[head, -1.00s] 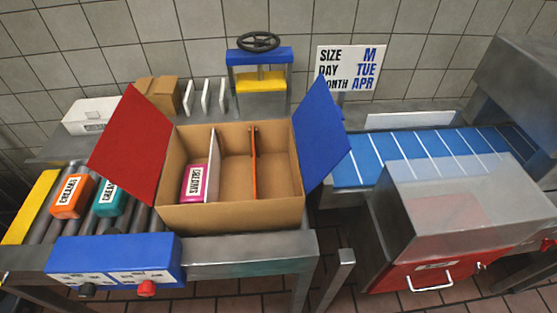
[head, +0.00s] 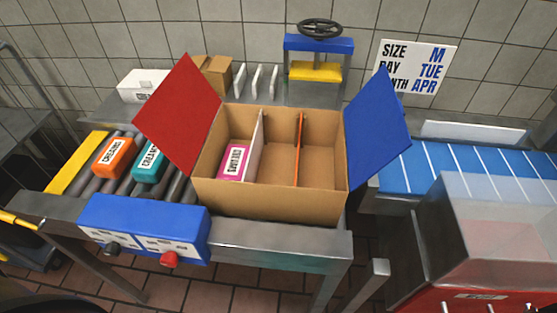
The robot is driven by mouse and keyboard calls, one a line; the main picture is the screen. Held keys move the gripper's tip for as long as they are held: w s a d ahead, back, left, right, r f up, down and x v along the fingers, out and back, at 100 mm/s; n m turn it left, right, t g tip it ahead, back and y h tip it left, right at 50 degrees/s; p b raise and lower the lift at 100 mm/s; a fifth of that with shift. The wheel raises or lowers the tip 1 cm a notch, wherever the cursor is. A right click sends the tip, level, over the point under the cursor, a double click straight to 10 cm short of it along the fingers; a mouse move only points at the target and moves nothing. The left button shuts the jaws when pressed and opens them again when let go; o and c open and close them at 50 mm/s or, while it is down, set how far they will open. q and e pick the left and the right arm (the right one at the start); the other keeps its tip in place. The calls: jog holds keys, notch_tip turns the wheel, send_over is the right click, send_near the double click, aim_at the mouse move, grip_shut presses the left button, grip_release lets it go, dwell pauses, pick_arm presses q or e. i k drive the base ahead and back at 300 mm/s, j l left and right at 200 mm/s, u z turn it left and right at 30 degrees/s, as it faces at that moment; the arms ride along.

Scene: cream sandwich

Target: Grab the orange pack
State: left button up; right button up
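The orange pack (head: 114,157) lies on the roller conveyor at the left, with a white label reading "CREAMS". A teal pack (head: 148,162) lies on the rollers to its right, partly hidden by the box's red flap. A pink pack (head: 235,161) lies in the left compartment of the open cardboard box (head: 270,201). Neither of my grippers is clearly in view. Yellow and dark parts show at the left edge, and I cannot tell what they belong to.
A red flap (head: 181,112) and a blue flap (head: 378,130) stick out from the box. A blue control panel (head: 143,229) with knobs fronts the rollers. A yellow bar (head: 77,163) ends the conveyor at left. A blue belt (head: 455,170) and a clear-covered red machine stand at right.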

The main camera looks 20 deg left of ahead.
aim_at(111, 162)
jog(key=u, duration=1.7)
jog(key=j+u, duration=0.1)
jog(key=i+j+z, duration=0.2)
jog(key=j+z, duration=0.25)
jog(key=i+j+z, duration=0.1)
jog(key=j+z, duration=0.3)
jog(key=j, duration=0.2)
jog(key=j+z, duration=0.45)
jog(key=j, duration=0.1)
